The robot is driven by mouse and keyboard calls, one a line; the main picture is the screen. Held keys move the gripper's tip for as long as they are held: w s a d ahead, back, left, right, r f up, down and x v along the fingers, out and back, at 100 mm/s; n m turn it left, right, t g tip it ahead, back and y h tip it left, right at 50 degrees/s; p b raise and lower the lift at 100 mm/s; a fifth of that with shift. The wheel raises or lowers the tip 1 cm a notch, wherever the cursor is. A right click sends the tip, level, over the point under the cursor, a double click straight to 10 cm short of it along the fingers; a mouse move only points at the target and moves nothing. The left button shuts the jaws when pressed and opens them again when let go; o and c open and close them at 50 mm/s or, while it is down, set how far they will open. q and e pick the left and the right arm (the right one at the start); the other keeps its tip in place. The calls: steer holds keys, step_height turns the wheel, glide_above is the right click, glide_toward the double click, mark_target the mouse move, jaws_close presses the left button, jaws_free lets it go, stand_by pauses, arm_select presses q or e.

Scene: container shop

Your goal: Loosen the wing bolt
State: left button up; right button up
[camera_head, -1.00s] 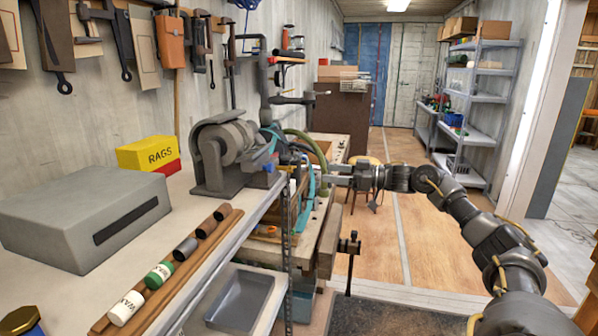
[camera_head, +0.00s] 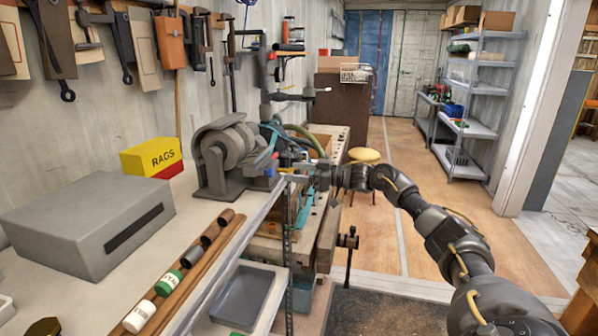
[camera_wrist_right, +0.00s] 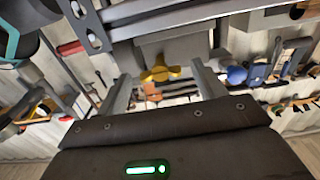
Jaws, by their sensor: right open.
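A yellow wing bolt (camera_wrist_right: 158,73) shows in the right wrist view, beyond and between my two fingertips, in front of a grey metal block (camera_wrist_right: 172,48). My right gripper (camera_head: 292,173) is open, with its jaws pointing at the grinder end of the workbench. In the right wrist view its two fingers stand wide apart with nothing between them, and the bolt looks apart from both. In the head view I cannot clearly make out the bolt among the bench clutter. My left gripper is not in view.
A grey bench grinder (camera_head: 227,155) stands left of my right gripper. A blue knob (camera_wrist_right: 236,75) sits right of the bolt in the wrist view. A slotted metal bar (camera_wrist_right: 90,25) crosses above. A yellow stool (camera_head: 364,155) stands behind my arm; the floor to the right is open.

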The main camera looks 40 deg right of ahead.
steer(key=c, duration=1)
steer(key=shift+n+b, duration=3.3)
steer(key=shift+n, duration=5.6)
